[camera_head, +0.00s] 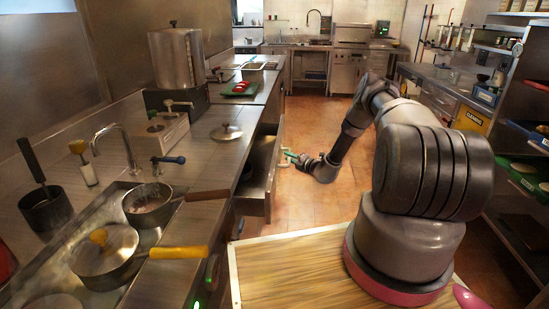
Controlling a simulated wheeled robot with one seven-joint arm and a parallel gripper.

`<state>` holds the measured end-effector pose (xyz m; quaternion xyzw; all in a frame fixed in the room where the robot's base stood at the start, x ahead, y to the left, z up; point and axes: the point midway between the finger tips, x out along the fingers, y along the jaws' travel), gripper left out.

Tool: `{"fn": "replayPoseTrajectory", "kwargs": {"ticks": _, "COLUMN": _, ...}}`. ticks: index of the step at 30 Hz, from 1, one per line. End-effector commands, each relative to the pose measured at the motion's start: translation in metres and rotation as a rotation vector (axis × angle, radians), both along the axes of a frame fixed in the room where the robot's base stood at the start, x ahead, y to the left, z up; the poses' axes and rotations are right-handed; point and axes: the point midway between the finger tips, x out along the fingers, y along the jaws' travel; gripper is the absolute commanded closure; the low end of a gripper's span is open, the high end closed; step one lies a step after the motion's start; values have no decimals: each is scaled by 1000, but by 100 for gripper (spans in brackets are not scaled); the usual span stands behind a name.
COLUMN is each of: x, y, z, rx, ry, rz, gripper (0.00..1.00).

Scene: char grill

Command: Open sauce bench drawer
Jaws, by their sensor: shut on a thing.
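The bench drawer (253,207) is in the left bench, with its front facing the aisle. It stands pulled out, and its dark inside shows beneath the worktop edge. My gripper (287,156) is at the upper part of the drawer front, with the arm reaching in from the right. It is shut on the drawer handle (281,146). The fingertips are small in this view, and the exact grip on the handle is partly hidden.
The steel worktop (215,160) carries a lid (226,132), a tall pot (177,58) and a green tray (240,89). Pans (105,250) stand in the sink at front left. The tiled aisle (308,120) is clear beyond my arm. Shelves (515,150) line the right side.

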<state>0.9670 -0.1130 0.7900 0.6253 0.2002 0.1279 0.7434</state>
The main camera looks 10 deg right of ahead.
Motion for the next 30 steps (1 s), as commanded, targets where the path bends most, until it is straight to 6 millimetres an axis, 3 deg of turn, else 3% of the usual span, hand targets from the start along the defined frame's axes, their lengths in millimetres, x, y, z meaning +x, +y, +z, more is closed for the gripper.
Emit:
{"fn": "replayPoseTrajectory", "kwargs": {"ticks": 3, "x": -11, "y": -36, "z": -1, "rx": -2, "ry": 3, "rz": -5, "gripper": 100}}
{"fn": "replayPoseTrajectory", "kwargs": {"ticks": 21, "x": -63, "y": -193, "z": -1, "rx": -3, "ry": 3, "rz": -3, "gripper": 100}}
{"fn": "replayPoseTrajectory", "kwargs": {"ticks": 30, "x": -83, "y": -253, "z": -1, "rx": -2, "ry": 2, "rz": -1, "gripper": 100}}
